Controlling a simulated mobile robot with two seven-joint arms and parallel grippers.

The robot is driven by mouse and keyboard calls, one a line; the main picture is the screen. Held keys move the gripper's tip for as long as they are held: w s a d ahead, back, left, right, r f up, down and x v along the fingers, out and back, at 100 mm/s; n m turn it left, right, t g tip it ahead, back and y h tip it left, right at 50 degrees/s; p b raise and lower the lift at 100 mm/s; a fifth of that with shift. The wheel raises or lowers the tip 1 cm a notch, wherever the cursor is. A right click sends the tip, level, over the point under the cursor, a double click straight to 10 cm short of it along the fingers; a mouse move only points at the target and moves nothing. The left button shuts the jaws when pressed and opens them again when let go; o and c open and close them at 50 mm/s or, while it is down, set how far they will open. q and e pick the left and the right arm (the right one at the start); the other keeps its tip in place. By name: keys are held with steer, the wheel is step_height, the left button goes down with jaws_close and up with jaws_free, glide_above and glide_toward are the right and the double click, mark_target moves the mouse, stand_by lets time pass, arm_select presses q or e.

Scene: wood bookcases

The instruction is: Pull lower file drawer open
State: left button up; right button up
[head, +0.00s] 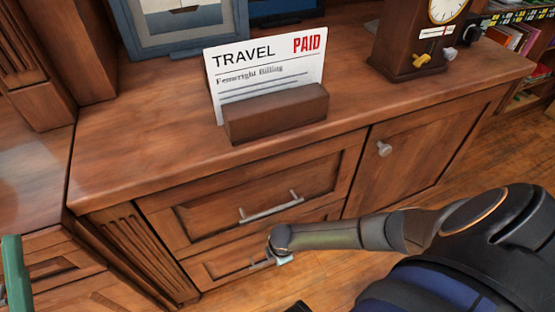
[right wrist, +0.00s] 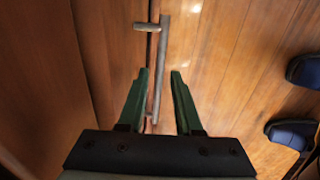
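The lower file drawer (head: 215,268) is a wood-panelled front below the upper drawer and looks shut. Its bar handle (head: 262,265) is partly hidden by my right arm. In the right wrist view a metal bar handle (right wrist: 161,50) runs lengthwise between my right gripper's (right wrist: 159,73) two green fingers. The fingers are apart, with a gap on both sides of the bar. In the head view my right arm reaches down to the lower drawer, and its fingers are mostly hidden. A green finger of my left gripper (head: 15,274) shows at the left edge.
The upper drawer (head: 190,215) with its own bar handle (head: 270,207) is shut above. A cupboard door (head: 410,150) with a round knob (head: 384,148) is to the right. The countertop (head: 150,150) holds a paper in a stand (head: 275,115) and a clock (head: 405,50).

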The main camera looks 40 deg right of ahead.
jaws_close()
stand_by(1.1)
